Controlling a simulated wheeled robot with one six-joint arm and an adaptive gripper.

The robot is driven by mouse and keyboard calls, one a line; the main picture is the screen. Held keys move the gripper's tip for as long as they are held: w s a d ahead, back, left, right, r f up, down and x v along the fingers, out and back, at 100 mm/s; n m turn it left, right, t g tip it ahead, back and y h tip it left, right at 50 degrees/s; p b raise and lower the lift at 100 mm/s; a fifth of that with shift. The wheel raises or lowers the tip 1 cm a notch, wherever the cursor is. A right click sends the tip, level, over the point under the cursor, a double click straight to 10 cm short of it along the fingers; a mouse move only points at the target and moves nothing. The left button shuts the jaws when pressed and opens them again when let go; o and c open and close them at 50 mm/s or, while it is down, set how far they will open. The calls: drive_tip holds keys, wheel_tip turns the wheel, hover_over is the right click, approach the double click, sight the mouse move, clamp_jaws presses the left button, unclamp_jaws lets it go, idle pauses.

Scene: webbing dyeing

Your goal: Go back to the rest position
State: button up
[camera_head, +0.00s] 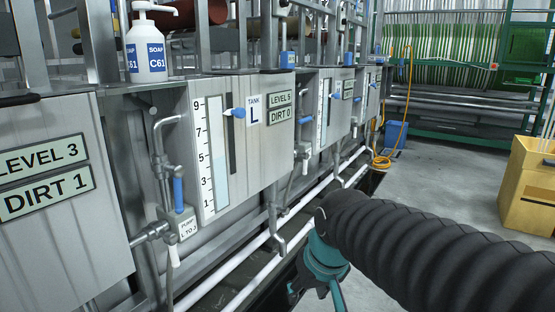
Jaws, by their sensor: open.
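My gripper (316,296), a teal end piece, shows low in the middle of the head view, at the end of my black ribbed arm. Its fingers point down and stand apart, with nothing seen between them. It hangs over the aisle floor, to the right of the tank row and its white pipes, and appears clear of them. The lower ends of the fingers are near the bottom edge of the picture.
Steel tank L (205,160) reads level 5, dirt 0. A nearer tank (60,235) reads level 3, dirt 1. White pipes (245,285) run along the base. A yellow bin (528,190) stands right; grey floor (440,175) between is clear.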

drive_tip(key=s+d+r+m+t+h+p, duration=0.1)
drive_tip(key=s+d+p, duration=0.3)
drive_tip(key=s+d, duration=0.6)
drive_tip(key=shift+s+r+m+t+h, duration=0.3)
drive_tip(key=shift+s+r+m, duration=0.2)
drive_tip(key=shift+r+m, duration=0.4)
idle(2.7)
drive_tip(key=shift+c, duration=0.5)
